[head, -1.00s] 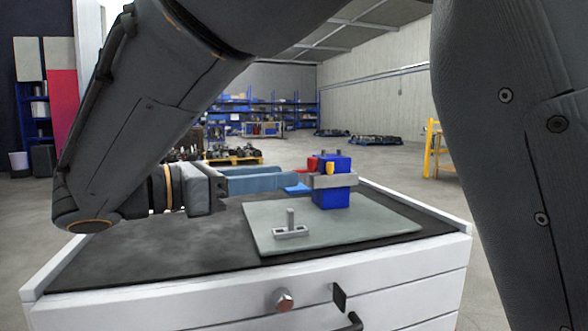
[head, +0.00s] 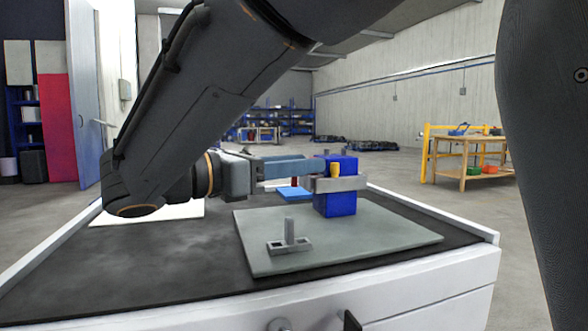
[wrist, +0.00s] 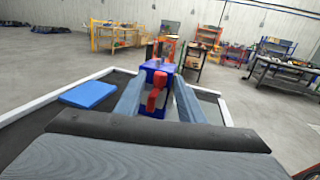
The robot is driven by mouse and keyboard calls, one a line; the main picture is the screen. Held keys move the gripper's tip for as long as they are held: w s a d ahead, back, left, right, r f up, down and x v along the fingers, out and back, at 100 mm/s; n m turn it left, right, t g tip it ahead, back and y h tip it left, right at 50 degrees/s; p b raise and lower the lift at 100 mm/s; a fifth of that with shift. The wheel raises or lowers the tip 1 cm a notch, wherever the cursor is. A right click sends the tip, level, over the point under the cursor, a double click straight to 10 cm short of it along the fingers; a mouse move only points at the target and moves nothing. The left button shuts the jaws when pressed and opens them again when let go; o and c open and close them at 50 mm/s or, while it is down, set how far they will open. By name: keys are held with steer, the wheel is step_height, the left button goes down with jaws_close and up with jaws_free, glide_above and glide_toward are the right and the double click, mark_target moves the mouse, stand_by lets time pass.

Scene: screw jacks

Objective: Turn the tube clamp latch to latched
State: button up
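The tube clamp is a blue block (head: 337,203) with a grey band (head: 346,183) around it, upright on a grey-green plate (head: 400,232). A yellow piece (head: 335,169) shows at its front. A red latch (wrist: 157,92) sits on the near side of the block in the wrist view; a bit of it shows just under my fingers in the head view (head: 295,182). My gripper (head: 308,167) reaches in level from the left, with its fingers apart on either side of the red latch. I cannot tell whether either finger touches it.
A grey bracket with an upright post (head: 289,240) stands on the plate in front of the block. A flat blue slab (head: 294,194) lies behind my fingers. The dark bench top (head: 150,255) is clear at the left front. Shelves and tables stand far behind.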

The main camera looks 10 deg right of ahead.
steer(key=shift+w+d, duration=0.1)
steer(key=shift+d, duration=0.2)
jaws_close()
steer(key=shift+r, duration=0.1)
steer(key=shift+r+n+t+y+p, duration=0.1)
steer(key=shift+n+t+y+p, duration=0.25)
steer(key=shift+t+p, duration=0.45)
steer(key=shift+s+d+n+t+y+p, duration=0.1)
steer(key=shift+s+n+t+y+p, duration=0.25)
steer(key=shift+p, duration=0.7)
steer(key=shift+w+f, duration=0.2)
